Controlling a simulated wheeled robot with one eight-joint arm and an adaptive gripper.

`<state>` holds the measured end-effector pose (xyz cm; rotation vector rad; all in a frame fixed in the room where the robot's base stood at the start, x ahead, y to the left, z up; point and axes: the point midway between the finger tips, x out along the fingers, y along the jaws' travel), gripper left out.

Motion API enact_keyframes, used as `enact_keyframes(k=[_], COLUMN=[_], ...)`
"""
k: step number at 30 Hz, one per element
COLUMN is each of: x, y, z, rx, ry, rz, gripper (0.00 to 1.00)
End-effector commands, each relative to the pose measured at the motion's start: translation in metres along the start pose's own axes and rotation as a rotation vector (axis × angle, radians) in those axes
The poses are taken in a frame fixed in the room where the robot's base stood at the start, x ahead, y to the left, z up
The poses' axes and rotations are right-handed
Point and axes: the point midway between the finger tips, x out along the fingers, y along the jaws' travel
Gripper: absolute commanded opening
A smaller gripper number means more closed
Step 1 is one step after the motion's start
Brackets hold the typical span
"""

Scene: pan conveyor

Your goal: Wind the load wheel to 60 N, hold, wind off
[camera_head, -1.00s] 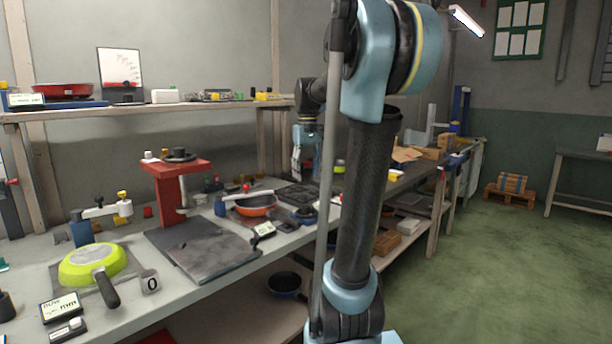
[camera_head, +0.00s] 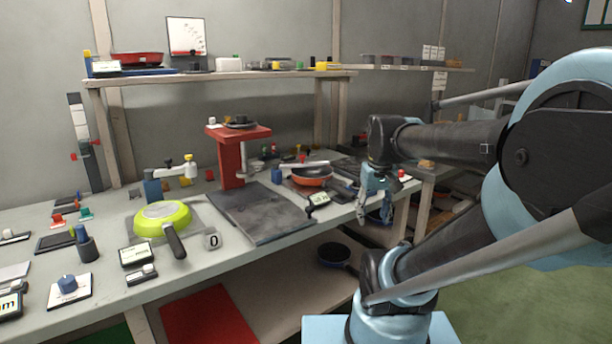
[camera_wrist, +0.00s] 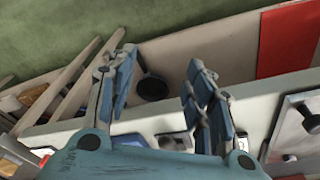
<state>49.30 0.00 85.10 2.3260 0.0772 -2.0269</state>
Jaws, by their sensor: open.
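A red press-like stand (camera_head: 232,165) stands on the bench, with a dark round disc (camera_head: 240,123) on top. I cannot tell for certain whether this disc is the load wheel. An orange pan (camera_head: 314,179) sits to its right with a bar across it, and a small display (camera_head: 318,199) lies in front. I cannot read the display. My gripper (camera_head: 372,203) hangs open at the bench's front edge, right of the orange pan and well apart from the red stand. In the wrist view my gripper (camera_wrist: 160,60) is open, with nothing between its fingers.
A dark plate (camera_head: 265,215) lies before the red stand. A black pan (camera_head: 333,254) sits on the lower shelf, near a red mat (camera_head: 208,318). The floor at right is clear.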

Motion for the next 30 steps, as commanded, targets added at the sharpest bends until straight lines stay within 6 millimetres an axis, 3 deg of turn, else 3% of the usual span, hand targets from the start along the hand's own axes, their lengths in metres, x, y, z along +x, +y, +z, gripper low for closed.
enact_keyframes(k=[1,6,12,30], x=[0.013,0.049,0.074,0.078], y=[-0.001,-0.004,-0.005,-0.005], z=[0.014,0.049,0.070,0.073], rx=[0.007,0.032,0.050,0.053], ry=[0.009,0.036,0.055,0.058], rz=[0.001,0.004,0.006,0.006], gripper=[0.48,0.48,0.48,0.48])
